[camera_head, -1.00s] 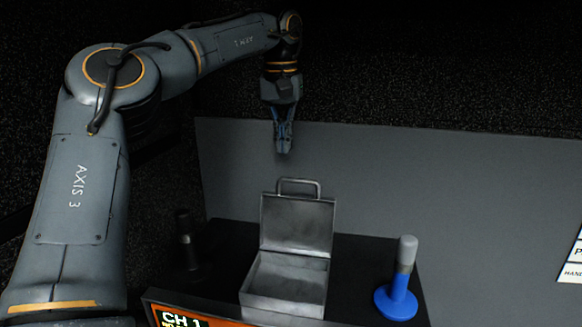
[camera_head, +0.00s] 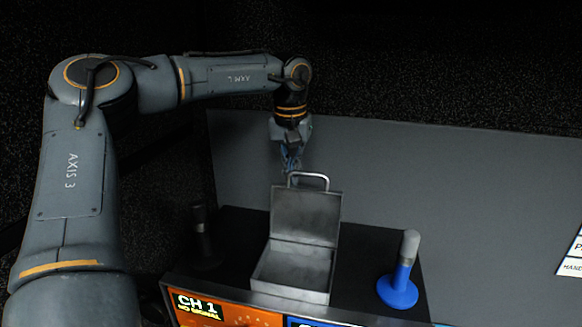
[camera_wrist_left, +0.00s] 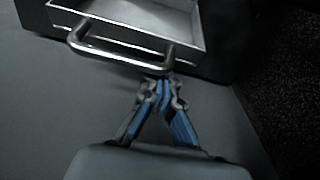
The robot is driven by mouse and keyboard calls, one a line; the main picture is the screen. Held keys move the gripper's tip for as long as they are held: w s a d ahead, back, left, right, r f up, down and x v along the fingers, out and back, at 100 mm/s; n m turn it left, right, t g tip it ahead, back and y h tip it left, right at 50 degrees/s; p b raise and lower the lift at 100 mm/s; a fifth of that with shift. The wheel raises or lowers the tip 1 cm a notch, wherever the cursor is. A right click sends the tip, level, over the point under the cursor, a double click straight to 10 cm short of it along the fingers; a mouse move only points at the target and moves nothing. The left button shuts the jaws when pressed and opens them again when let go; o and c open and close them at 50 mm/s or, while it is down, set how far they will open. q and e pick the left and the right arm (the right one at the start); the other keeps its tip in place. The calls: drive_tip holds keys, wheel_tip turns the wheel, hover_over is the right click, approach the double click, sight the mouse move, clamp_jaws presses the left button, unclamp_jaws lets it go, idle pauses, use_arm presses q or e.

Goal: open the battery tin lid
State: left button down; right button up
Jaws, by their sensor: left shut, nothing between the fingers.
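The battery tin (camera_head: 291,270) is a grey metal box on a dark surface, and it looks empty inside. Its lid (camera_head: 306,214) stands raised, roughly upright, at the back of the box, with a metal handle (camera_head: 308,180) at its top edge. My left gripper (camera_head: 291,168) is shut and empty, pointing down just behind the lid by the handle. In the left wrist view its fingertips (camera_wrist_left: 160,78) are close to the handle (camera_wrist_left: 120,54); I cannot tell whether they touch it. The right gripper is not in view.
A blue-based microphone-like object (camera_head: 399,277) with a grey top stands right of the tin. A dark similar object (camera_head: 201,235) stands to the left. A grey panel (camera_head: 440,190) rises behind.

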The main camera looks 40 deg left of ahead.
sight(288, 179)
use_arm(q)
drive_tip(key=shift+s+d+r, duration=0.15)
drive_tip(key=shift+s, duration=0.35)
drive_tip(key=shift+w, duration=0.25)
drive_tip(key=s+t+b, duration=0.1)
drive_tip(key=b, duration=0.2)
drive_tip(key=s+d+t+y+b, duration=0.1)
drive_tip(key=t+b, duration=0.1)
drive_tip(key=b, duration=0.2)
drive_tip(key=shift+y, duration=0.3)
drive_tip(key=shift+s+d+r+t+b, duration=0.3)
drive_tip(key=shift+s+r+b, duration=0.1)
drive_tip(key=shift+s+b, duration=0.1)
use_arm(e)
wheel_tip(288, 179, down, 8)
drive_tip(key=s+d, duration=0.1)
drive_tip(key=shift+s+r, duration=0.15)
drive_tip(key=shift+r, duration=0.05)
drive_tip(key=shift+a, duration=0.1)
